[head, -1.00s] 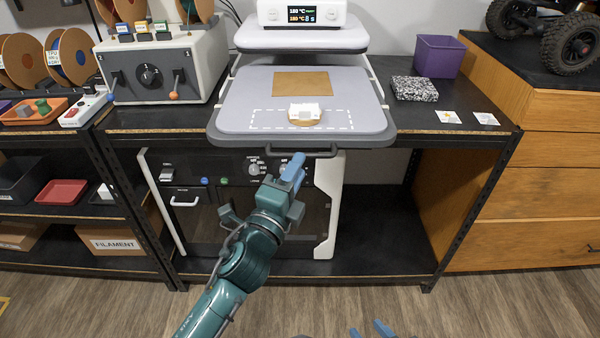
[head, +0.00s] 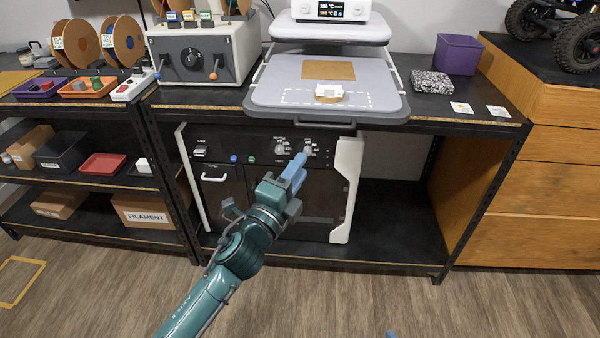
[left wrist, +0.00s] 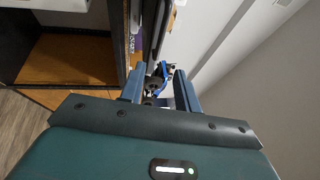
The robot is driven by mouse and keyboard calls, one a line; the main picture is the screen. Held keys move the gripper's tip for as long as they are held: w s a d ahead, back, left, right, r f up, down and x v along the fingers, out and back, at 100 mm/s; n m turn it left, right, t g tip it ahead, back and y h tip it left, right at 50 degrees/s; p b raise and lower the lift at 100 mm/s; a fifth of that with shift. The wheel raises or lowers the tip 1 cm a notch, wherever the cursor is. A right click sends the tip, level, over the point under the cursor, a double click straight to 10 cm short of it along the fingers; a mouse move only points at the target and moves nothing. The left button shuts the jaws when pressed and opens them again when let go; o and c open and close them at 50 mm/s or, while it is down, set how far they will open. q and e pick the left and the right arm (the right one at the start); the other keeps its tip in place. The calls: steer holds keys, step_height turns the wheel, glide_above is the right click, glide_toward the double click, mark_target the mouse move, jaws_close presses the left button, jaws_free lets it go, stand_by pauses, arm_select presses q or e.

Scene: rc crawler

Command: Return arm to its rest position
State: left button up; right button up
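My left arm comes in from the lower left of the head view. Its gripper (head: 293,176) is raised in front of the heat press and the cabinet on the lower shelf, apart from both. In the left wrist view the two fingers of this gripper (left wrist: 158,90) stand apart with nothing held between them. Of my right gripper only a blue tip (head: 391,334) shows at the bottom edge of the head view; the rest is out of frame.
The heat press (head: 390,102) holds a white piece (head: 329,92) on its platen. Below it is a white-sided cabinet (head: 345,190) with knobs. A purple bin (head: 458,54) and a speckled block (head: 432,82) are to the right. The floor (head: 480,305) in front is clear.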

steer(key=shift+w, duration=0.1)
stand_by(0.3)
arm_select(q)
steer(key=s+a+f+n+g+y+p, duration=0.2)
steer(key=s+a+f+n+g, duration=0.1)
steer(key=s+f+n, duration=0.6)
steer(key=s+a+f+n+g+y+p, duration=0.2)
steer(key=s+a+f+n+g, duration=0.2)
steer(key=s+f+n, duration=0.6)
steer(key=s+a+n, duration=0.1)
steer(key=s+a, duration=0.1)
steer(key=s, duration=0.3)
steer(key=shift+a+n+g+y, duration=0.25)
steer(key=shift+n+g+y, duration=0.05)
steer(key=shift+y, duration=0.1)
arm_select(e)
steer(key=shift+s+d+r+h, duration=0.1)
steer(key=shift+d+r+h, duration=0.15)
steer(key=shift+d, duration=0.2)
steer(key=shift+s+d+r+h, duration=0.15)
steer(key=shift+d+h, duration=0.1)
steer(key=shift+d, duration=0.15)
arm_select(q)
steer(key=shift+s, duration=0.1)
arm_select(e)
steer(key=shift+w+r, duration=0.1)
steer(key=shift+s+a+g, duration=0.15)
steer(key=shift+s+g, duration=0.1)
steer(key=shift+g, duration=0.15)
